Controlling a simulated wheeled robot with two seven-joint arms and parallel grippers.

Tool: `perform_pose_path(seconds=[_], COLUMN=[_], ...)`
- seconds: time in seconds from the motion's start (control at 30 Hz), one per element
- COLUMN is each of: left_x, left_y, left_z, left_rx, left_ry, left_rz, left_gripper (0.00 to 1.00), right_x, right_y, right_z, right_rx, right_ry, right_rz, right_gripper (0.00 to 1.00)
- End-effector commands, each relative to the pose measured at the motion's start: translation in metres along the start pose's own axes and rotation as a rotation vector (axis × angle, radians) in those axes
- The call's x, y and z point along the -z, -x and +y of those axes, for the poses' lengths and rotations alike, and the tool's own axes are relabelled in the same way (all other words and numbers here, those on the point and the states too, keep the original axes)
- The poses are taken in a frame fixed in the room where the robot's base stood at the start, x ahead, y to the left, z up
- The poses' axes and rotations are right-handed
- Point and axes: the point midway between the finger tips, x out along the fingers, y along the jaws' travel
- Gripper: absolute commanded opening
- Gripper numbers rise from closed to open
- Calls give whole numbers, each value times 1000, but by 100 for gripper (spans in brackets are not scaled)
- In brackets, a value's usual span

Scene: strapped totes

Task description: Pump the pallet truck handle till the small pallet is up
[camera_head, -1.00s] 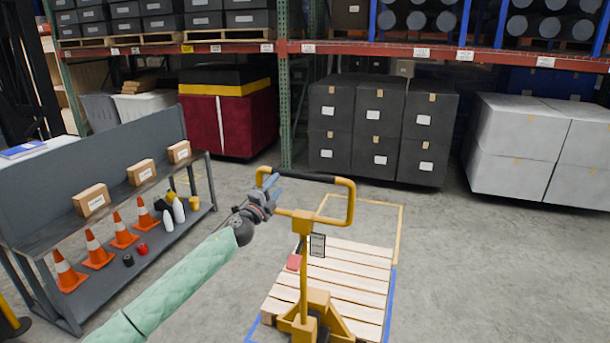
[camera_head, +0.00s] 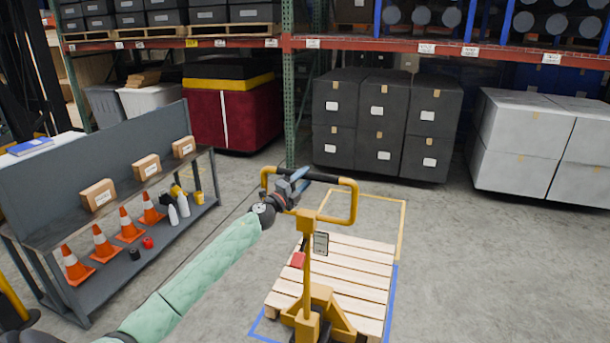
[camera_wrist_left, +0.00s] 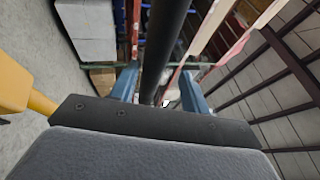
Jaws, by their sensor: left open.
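The yellow pallet truck (camera_head: 317,306) stands at the lower middle of the head view, at the near end of the small wooden pallet (camera_head: 365,262). Its upright yellow handle (camera_head: 354,207) ends in a loop with a black grip bar (camera_head: 332,179) across the top. My left gripper (camera_head: 299,178) is at the left part of that bar, its blue fingers open. In the left wrist view the black bar (camera_wrist_left: 165,40) runs between the two open fingers (camera_wrist_left: 160,88); I cannot tell whether they touch it. How high the pallet sits off the floor is hard to tell. My right gripper is not in view.
A grey workbench (camera_head: 75,218) with boxes and orange cones (camera_head: 104,243) stands at the left. Racking with dark stacked cartons (camera_head: 383,128) and white wrapped blocks (camera_head: 525,135) is behind. Yellow and blue floor lines frame the pallet. The floor at right is clear.

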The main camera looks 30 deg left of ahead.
Motion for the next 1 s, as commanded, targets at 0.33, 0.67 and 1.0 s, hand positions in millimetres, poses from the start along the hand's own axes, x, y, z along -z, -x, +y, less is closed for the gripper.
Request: perform_pose_path(seconds=[0.33,0.67,1.0], left_x=[0,0,-2], left_y=[-10,-10,-11], left_z=[0,-1,-6], left_rx=[0,1,7], left_ry=[-1,-1,-3], left_rz=[1,0,-1], left_gripper=[46,7,0], right_x=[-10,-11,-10], right_y=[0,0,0], right_z=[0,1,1], right_rx=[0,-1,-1], right_ry=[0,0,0], right_rz=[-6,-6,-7], right_gripper=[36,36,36])
